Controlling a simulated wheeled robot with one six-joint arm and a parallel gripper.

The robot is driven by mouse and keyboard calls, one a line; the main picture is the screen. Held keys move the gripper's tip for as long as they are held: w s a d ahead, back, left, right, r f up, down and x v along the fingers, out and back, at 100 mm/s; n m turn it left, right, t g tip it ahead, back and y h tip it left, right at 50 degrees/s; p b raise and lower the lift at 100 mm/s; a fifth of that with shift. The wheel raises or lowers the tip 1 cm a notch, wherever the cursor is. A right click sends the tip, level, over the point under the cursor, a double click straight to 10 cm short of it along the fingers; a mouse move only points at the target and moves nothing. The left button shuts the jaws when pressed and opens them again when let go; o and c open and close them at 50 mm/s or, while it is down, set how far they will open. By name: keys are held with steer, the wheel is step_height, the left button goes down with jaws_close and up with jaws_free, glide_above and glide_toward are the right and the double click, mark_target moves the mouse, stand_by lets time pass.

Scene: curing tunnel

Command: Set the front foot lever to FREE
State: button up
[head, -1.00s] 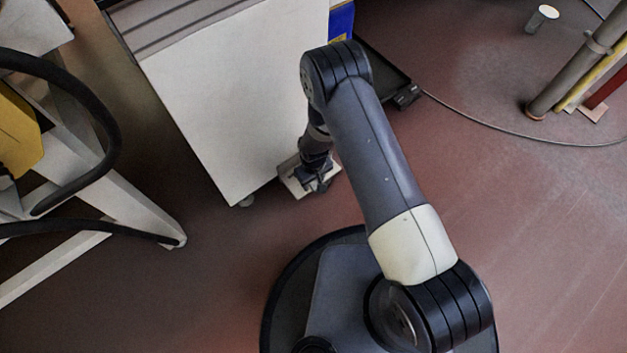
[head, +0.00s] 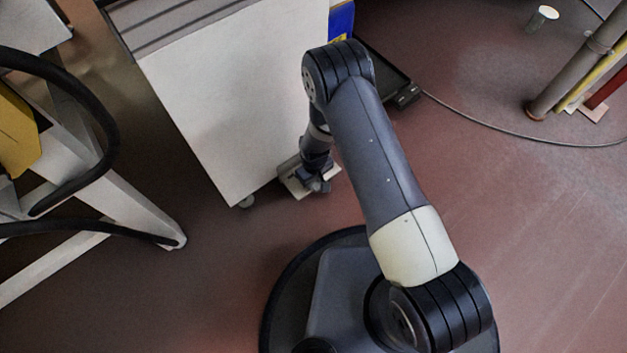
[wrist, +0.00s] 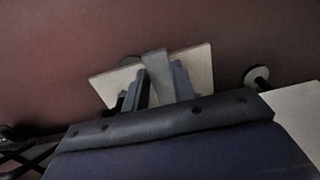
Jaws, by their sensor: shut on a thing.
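My gripper (wrist: 158,84) is low at the floor, at the lower front corner of the white cabinet (head: 225,100). In the wrist view its two fingers are closed on a grey lever (wrist: 157,68), which stands between them in front of a pale plate (wrist: 200,72). The plate also shows in the head view (head: 294,187), partly covered by my gripper (head: 318,183). No FREE marking can be read in either view, and the lever is hidden in the head view.
A white frame (head: 130,205) with black hoses is at the left. A cable (head: 500,128) crosses the floor at the right, near upright pipes (head: 570,75). The red floor at the right is largely clear.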

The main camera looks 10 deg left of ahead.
mark_target(315, 183)
steer(key=o, duration=1)
step_height(315, 183, up, 11)
steer(key=p, duration=0.4)
steer(key=shift+f, duration=0.1)
